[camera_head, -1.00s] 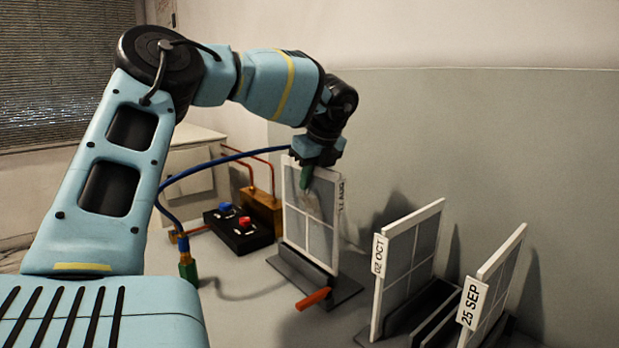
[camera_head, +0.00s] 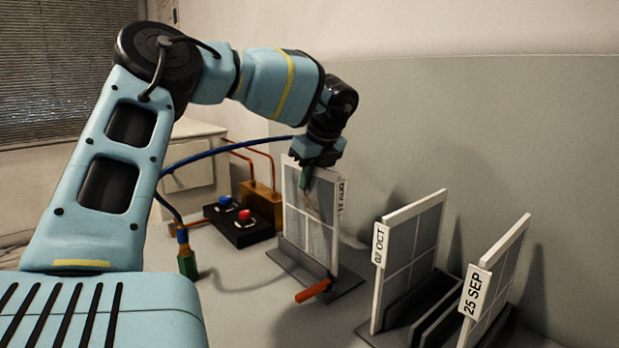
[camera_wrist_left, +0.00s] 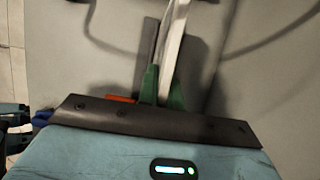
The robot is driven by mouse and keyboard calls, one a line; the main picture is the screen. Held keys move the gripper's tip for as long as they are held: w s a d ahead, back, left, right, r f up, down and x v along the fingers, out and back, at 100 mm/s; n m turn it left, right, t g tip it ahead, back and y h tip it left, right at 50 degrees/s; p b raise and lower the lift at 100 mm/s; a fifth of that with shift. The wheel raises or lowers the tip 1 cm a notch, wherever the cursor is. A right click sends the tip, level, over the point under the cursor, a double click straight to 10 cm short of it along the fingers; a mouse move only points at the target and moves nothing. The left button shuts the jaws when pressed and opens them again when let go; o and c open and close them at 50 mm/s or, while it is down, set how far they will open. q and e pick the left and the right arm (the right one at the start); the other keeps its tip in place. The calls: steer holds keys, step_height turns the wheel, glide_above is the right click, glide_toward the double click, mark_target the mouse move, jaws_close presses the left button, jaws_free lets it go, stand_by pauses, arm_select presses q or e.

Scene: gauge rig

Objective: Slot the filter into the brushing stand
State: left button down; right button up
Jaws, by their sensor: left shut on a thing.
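A white-framed filter (camera_head: 308,215) with a grey mesh and an AUG tag is upright in the head view. My left gripper (camera_head: 306,178) is shut on its top edge from above. The wrist view shows the filter's pale edge (camera_wrist_left: 172,42) between the green fingertips (camera_wrist_left: 162,88). The brushing stand (camera_head: 345,282), a dark base with an orange handle (camera_head: 313,291), is directly under the filter. The filter's lower edge is hidden behind the stand's front lip, so I cannot tell whether it is fully seated. My right gripper is not in view.
A rack (camera_head: 418,308) to the right holds two upright filters, tagged 02 OCT (camera_head: 410,255) and 25 SEP (camera_head: 495,275). A black box (camera_head: 240,229) with blue and red knobs stands left of the stand. A blue hose (camera_head: 205,158) runs behind my arm. The wall is close behind.

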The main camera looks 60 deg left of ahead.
mark_target(317, 166)
arm_select(q)
steer(key=shift+f+b, duration=0.3)
steer(key=shift+f, duration=0.1)
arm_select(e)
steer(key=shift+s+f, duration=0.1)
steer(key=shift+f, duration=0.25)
arm_select(q)
steer(key=c, duration=1.5)
jaws_free()
steer(key=shift+s+d, duration=0.1)
